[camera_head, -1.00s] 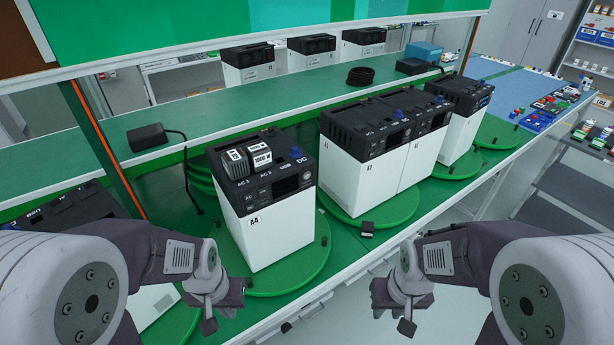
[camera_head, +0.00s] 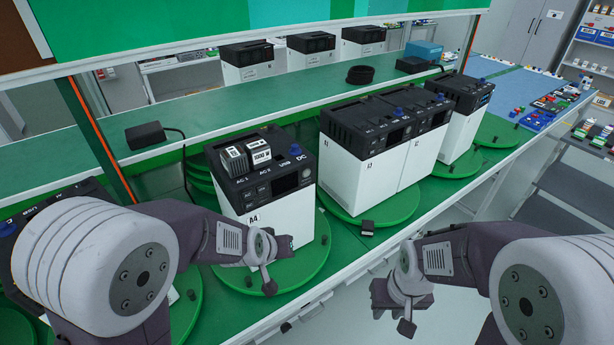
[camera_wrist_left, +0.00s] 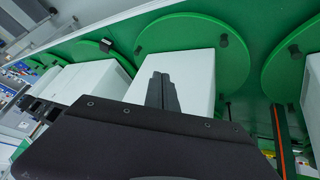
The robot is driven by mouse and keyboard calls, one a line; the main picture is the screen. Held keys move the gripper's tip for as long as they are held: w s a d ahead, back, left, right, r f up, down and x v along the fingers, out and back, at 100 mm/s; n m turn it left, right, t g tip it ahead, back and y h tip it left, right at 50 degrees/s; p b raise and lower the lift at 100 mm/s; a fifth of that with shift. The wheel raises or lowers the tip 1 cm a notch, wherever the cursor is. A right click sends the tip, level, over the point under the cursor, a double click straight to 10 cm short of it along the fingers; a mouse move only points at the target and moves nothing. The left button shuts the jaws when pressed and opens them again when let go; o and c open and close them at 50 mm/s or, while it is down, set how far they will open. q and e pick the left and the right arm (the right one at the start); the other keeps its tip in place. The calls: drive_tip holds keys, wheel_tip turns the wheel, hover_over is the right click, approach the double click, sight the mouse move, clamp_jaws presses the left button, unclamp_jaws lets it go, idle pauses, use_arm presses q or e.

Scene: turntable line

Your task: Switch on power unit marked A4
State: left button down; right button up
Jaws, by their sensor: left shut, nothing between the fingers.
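The power unit marked A4 (camera_head: 303,213) stands upright on a green turntable (camera_head: 300,272). It has a white body and a black top and upper front with labels AC 1, AC 2, USB and DC. Two white-grey blocks (camera_head: 258,152) and a blue knob (camera_head: 296,149) sit on its top. A dark display and small buttons show on its black front. My left gripper (camera_head: 268,276) is low in front of the unit's white front. In the left wrist view its fingers (camera_wrist_left: 161,88) are together and empty, before a white unit body. My right gripper (camera_head: 407,318) hangs clear at right; its fingers are unclear.
More power units (camera_head: 368,165) stand on turntables to the right, and one (camera_head: 62,195) at left is partly behind my arm. A small black block (camera_head: 367,227) lies at the turntable edge. A shelf (camera_head: 220,118) behind holds a black adapter (camera_head: 147,135) and a cable coil (camera_head: 360,75).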

sight(307, 174)
use_arm(q)
drive_tip(key=w+d+r+n+t, duration=0.1)
drive_tip(key=w+d+r+t, duration=0.3)
drive_tip(key=d, duration=0.2)
drive_tip(key=w+d+r+n+t+b, duration=0.1)
drive_tip(key=w+d+r+t, duration=0.2)
drive_tip(key=d, duration=0.4)
drive_tip(key=shift+w+d+r+n+t, duration=0.25)
drive_tip(key=shift+w+r+n+t, duration=0.15)
drive_tip(key=shift+w+r, duration=0.45)
drive_tip(key=shift+s, duration=0.1)
drive_tip(key=shift+a+b, duration=0.1)
drive_tip(key=shift+b, duration=0.2)
drive_tip(key=w+a+b, duration=0.2)
drive_tip(key=w+a, duration=0.2)
drive_tip(key=w, duration=0.3)
drive_tip(key=shift+w+a, duration=0.2)
drive_tip(key=shift+a, duration=0.2)
drive_tip(key=shift+w+a, duration=0.2)
drive_tip(key=shift+w, duration=0.15)
